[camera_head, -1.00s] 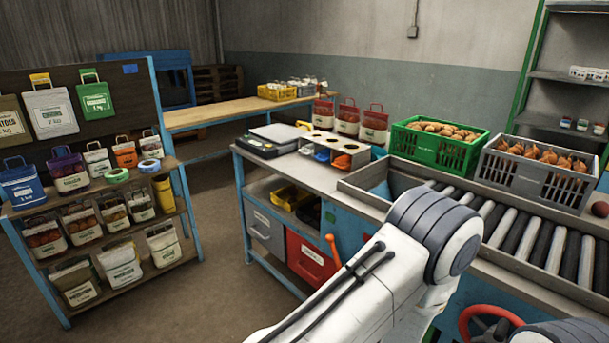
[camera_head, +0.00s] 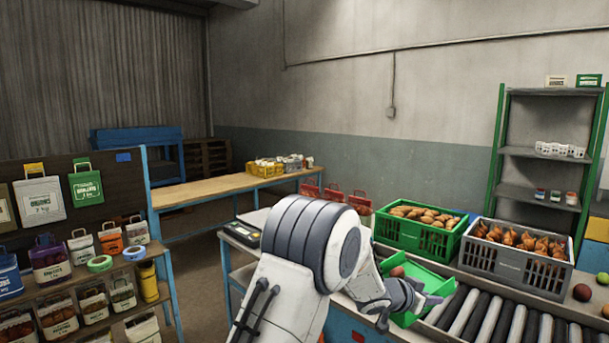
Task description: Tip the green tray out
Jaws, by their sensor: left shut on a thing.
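A shallow green tray (camera_head: 428,276) is held tilted over the near left end of the roller conveyor, in front of the green crate. A reddish round thing (camera_head: 397,271) shows at its left inside. My left arm comes in from the bottom and covers part of the tray's left side. My left gripper (camera_head: 408,298) is shut on the tray at its near side; the fingertips are partly hidden. My right gripper is not in view.
A green crate (camera_head: 408,238) of potatoes and a grey crate (camera_head: 508,267) of orange-brown produce stand behind the conveyor rollers (camera_head: 487,318). Several balls, one red (camera_head: 582,292), lie at the far right. A scale (camera_head: 243,233) is on the bench.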

